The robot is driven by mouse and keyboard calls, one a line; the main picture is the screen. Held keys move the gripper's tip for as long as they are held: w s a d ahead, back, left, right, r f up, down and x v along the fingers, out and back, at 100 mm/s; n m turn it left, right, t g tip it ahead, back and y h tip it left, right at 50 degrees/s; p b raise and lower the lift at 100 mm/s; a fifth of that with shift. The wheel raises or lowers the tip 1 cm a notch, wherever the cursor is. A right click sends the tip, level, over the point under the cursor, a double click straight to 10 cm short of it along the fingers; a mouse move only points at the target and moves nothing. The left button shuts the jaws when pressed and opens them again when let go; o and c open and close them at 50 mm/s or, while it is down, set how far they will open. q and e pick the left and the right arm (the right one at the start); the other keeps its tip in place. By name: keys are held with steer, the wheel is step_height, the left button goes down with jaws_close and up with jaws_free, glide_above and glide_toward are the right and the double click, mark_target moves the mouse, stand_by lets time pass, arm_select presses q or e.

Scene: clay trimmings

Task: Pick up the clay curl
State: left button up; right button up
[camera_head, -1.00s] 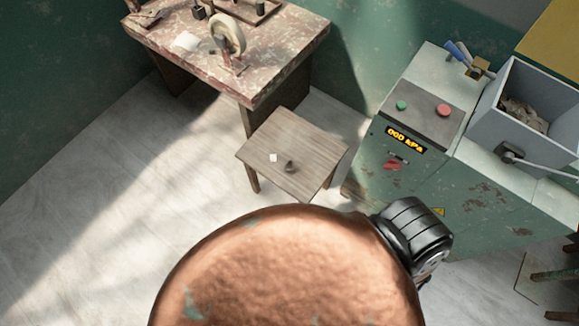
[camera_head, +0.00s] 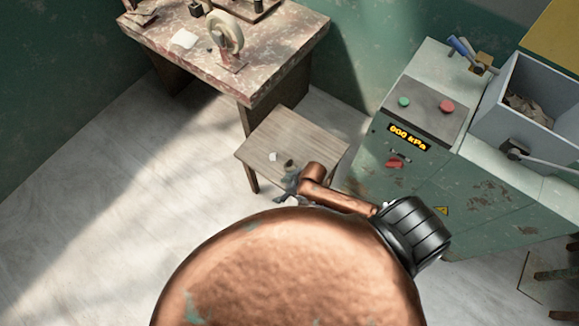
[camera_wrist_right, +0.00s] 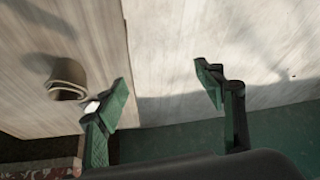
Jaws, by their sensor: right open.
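The clay curl (camera_head: 288,164) is a small grey-brown rolled piece on the wooden stool top. In the right wrist view the curl (camera_wrist_right: 67,76) lies left of the left finger, outside the jaws. My right gripper (camera_head: 290,187) is at the stool's front edge, close to the curl in the head view. In the right wrist view the gripper (camera_wrist_right: 163,90) is open, with nothing between its green fingers. My left gripper is not in view.
A small white piece (camera_head: 273,157) lies on the stool (camera_head: 257,143) beside the curl; one finger partly covers it in the wrist view. A worn workbench (camera_head: 271,75) stands behind. A green machine (camera_head: 400,170) with a grey bin (camera_head: 543,108) is at right.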

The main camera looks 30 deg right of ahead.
steer(key=w+d+n, duration=0.1)
steer(key=w+d, duration=0.1)
steer(key=w+d+n+g, duration=0.1)
steer(key=w+d, duration=0.1)
steer(key=w, duration=0.1)
steer(key=shift+r+n, duration=0.1)
steer(key=shift+n, duration=0.3)
steer(key=r, duration=0.2)
glide_above(292, 164)
steer(key=s+d, duration=0.1)
steer(key=s, duration=0.1)
steer(key=shift+w+d+f+b, duration=0.3)
steer(key=shift+f+b, duration=0.2)
steer(key=b+x, duration=0.1)
steer(key=x, duration=0.6)
steer(key=shift+d+f, duration=0.1)
steer(key=shift+d, duration=0.1)
steer(key=c, duration=1.3)
